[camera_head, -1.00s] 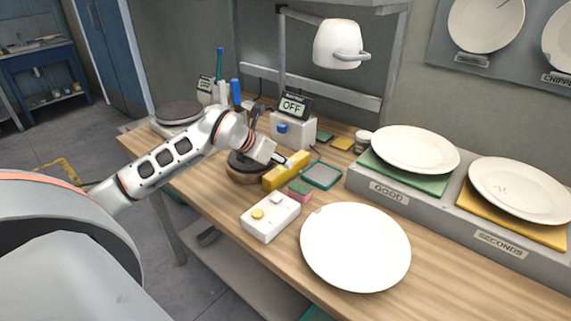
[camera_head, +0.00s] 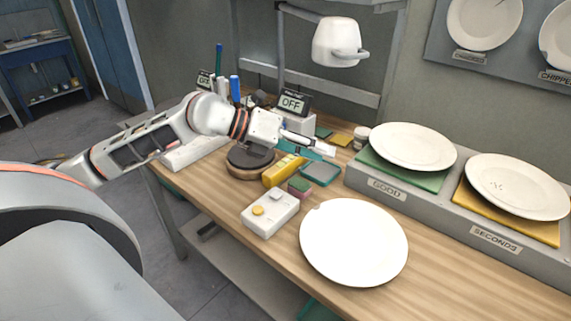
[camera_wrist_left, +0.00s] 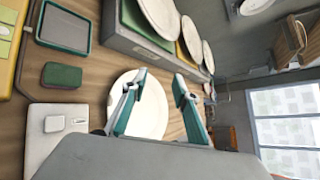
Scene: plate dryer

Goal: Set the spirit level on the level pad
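The spirit level, a yellow bar (camera_head: 279,174), lies on the bench beside the dark round turntable. My left arm partly covers its far end in the head view; part of a yellow bar also shows at the left edge of the left wrist view (camera_wrist_left: 9,48). A grey pad with a teal rim (camera_head: 320,174), seemingly the level pad, lies bare just right of the level; it also shows in the left wrist view (camera_wrist_left: 64,27). My left gripper (camera_head: 326,149) is above the bench behind the pad. Its teal fingers (camera_wrist_left: 158,92) are apart and empty. My right gripper is out of view.
A white box with a yellow button (camera_head: 270,214), a green-and-pink sponge (camera_head: 299,187) and a large white plate (camera_head: 354,243) are in front. The round turntable (camera_head: 250,162) is left. A grey rack (camera_head: 420,196) with plates stands right.

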